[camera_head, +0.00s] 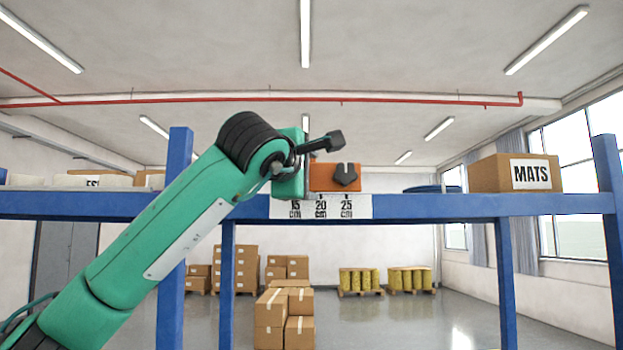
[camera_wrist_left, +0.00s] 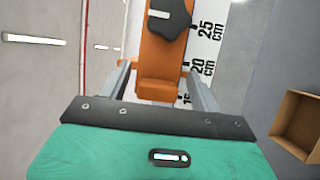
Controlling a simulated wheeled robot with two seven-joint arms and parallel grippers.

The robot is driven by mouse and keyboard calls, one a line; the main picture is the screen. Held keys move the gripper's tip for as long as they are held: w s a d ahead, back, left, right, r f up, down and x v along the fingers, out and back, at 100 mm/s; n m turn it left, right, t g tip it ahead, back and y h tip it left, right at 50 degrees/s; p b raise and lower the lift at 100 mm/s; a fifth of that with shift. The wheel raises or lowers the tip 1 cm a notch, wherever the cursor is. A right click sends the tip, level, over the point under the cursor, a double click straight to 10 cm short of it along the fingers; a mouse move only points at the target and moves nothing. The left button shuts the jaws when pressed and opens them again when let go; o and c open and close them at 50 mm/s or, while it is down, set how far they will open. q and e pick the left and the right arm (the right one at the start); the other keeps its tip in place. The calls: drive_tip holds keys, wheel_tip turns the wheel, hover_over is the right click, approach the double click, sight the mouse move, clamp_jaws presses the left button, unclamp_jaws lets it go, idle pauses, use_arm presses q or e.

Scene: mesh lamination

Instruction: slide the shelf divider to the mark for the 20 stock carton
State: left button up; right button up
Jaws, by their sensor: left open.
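The orange shelf divider (camera_head: 322,172) with a black knob (camera_head: 345,177) stands on the blue shelf (camera_head: 420,206), above the 20 and 25 cm part of the white scale strip (camera_head: 320,207). The strip shows 15, 20 and 25 cm marks. My left gripper (camera_head: 322,158) is open at the divider's left end. In the left wrist view its fingers (camera_wrist_left: 161,80) lie on either side of the orange divider (camera_wrist_left: 158,60), with narrow gaps. The scale strip (camera_wrist_left: 200,50) runs along the right there. My right gripper is not in view.
A carton labelled MATS (camera_head: 487,173) and a dark blue item (camera_head: 432,189) stand on the shelf to the right. Pale boxes (camera_head: 100,180) are on the left part. Stacked cartons (camera_head: 284,318) stand on the floor behind. An open cardboard box (camera_wrist_left: 299,122) shows in the wrist view.

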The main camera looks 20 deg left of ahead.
use_arm(q)
drive_tip(key=s+a+b, duration=0.1)
drive_tip(key=s+b, duration=0.3)
drive_tip(key=s, duration=0.8)
drive_tip(key=shift+s+a, duration=0.15)
drive_tip(key=shift+s, duration=0.15)
